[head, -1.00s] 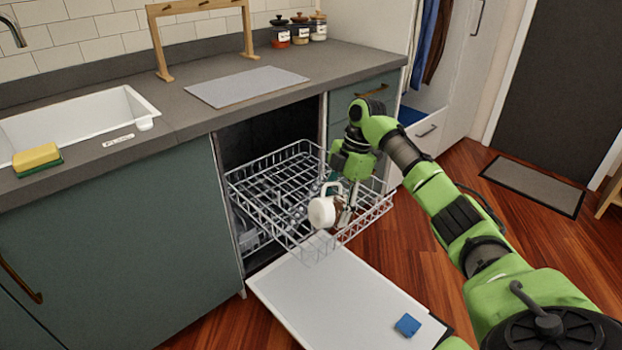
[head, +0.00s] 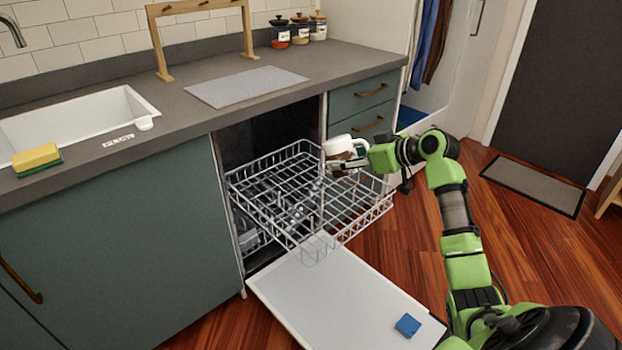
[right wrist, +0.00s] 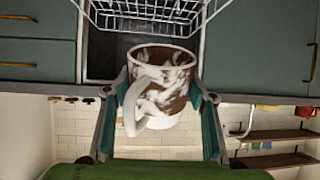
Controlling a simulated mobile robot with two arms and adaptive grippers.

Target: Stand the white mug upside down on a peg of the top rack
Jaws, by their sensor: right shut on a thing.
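The white mug (head: 337,146) carries brown stains and is held above the back right part of the pulled-out top rack (head: 262,205). In the right wrist view the mug (right wrist: 172,88) fills the middle, its handle towards the camera and its rim end towards the rack, so it appears upside down. My right gripper (head: 350,154) is shut on the mug's body from the right, one finger on each side. The rack's thin pegs show as wires; which peg is below the mug cannot be told. My left gripper is not in view.
The dishwasher door (head: 340,300) lies open below the rack, with a blue block (head: 407,325) on it. The counter edge and drawers (head: 360,95) are close behind the mug. A grey mat (head: 246,86) and wooden stand (head: 160,45) are on the counter.

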